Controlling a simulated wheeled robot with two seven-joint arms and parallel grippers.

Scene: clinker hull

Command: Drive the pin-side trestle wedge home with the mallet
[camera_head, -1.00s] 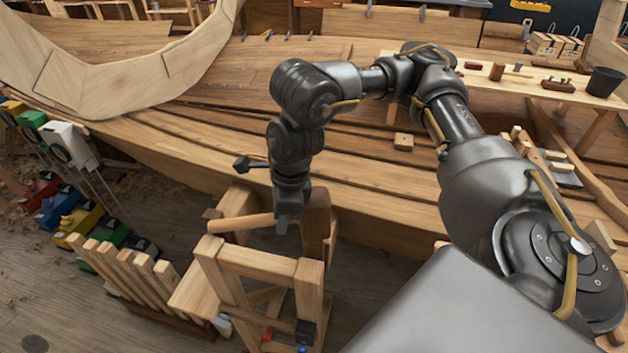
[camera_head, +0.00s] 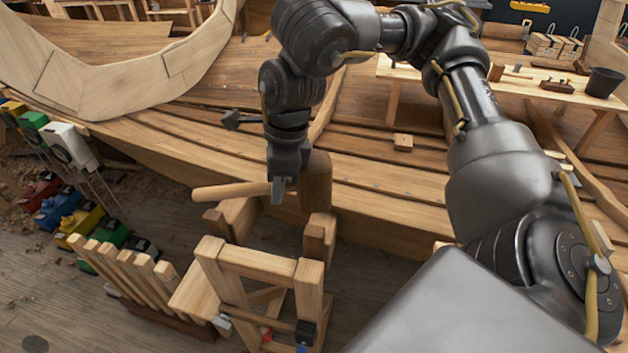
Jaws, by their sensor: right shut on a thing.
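My right gripper (camera_head: 278,190) is shut on the mallet's handle (camera_head: 230,191), close to the head. The mallet's dark brown cylindrical head (camera_head: 316,182) hangs to the right of the fingers, above the trestle, with a gap below it. The handle lies nearly level, pointing left. The pale wooden trestle (camera_head: 258,263) stands below, beside the hull. A darker wooden piece (camera_head: 315,240) shows at its right upper part, under the mallet head, and another dark end (camera_head: 213,217) at its left. I cannot tell which one is the pin-side wedge. My left gripper is not in view.
The planked hull (camera_head: 380,190) runs behind the trestle. Several pale upright slats (camera_head: 120,268) stand at left, near coloured clamps (camera_head: 60,210). A bench (camera_head: 500,85) with a black bucket (camera_head: 606,82) and tools is at back right. A small block (camera_head: 403,142) lies on the hull.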

